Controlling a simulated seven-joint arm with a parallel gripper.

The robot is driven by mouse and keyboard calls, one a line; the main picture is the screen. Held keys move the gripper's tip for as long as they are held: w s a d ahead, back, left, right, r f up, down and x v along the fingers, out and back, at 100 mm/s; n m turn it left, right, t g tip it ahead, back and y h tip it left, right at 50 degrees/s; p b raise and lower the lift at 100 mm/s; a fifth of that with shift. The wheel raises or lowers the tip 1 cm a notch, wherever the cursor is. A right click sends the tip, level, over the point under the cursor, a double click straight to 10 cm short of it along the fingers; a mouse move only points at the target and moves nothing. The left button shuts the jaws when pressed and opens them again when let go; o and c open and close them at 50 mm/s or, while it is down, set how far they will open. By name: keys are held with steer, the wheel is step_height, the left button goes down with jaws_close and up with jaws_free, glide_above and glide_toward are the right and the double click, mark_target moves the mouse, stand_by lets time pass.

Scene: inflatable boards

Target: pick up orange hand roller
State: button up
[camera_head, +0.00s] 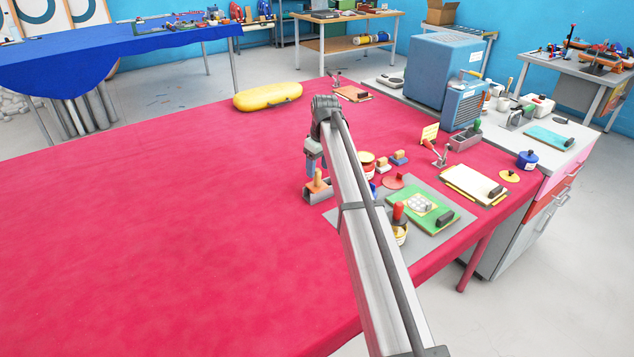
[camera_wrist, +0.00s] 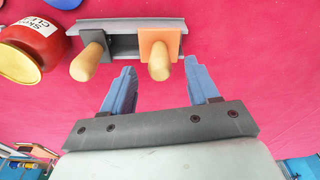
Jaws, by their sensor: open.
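The orange hand roller (camera_wrist: 159,38) has an orange block and a pale wooden handle that points toward my gripper in the wrist view. It sits at the right in a grey holder (camera_wrist: 125,25), beside a dark grey tool (camera_wrist: 89,50) with a similar wooden handle. My gripper (camera_wrist: 159,68) is open, with its blue fingers either side of the orange roller's handle end; whether they touch it I cannot tell. In the head view the holder (camera_head: 310,197) stands on the red table with the orange roller (camera_head: 318,183) upright in it, just below my gripper (camera_head: 313,168).
A red labelled can (camera_wrist: 30,45) stands left of the holder in the wrist view. In the head view, a grey mat (camera_head: 440,236) with a green board (camera_head: 425,212) lies to the right. A yellow inflatable (camera_head: 268,96) lies at the back. The red table's left side is clear.

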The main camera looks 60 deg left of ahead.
mark_target(317, 182)
steer(key=shift+a+f, duration=0.15)
steer(key=shift+f, duration=1.05)
steer(key=shift+a+f, duration=0.15)
steer(key=shift+f, duration=1)
steer(key=shift+c, duration=0.3)
jaws_close()
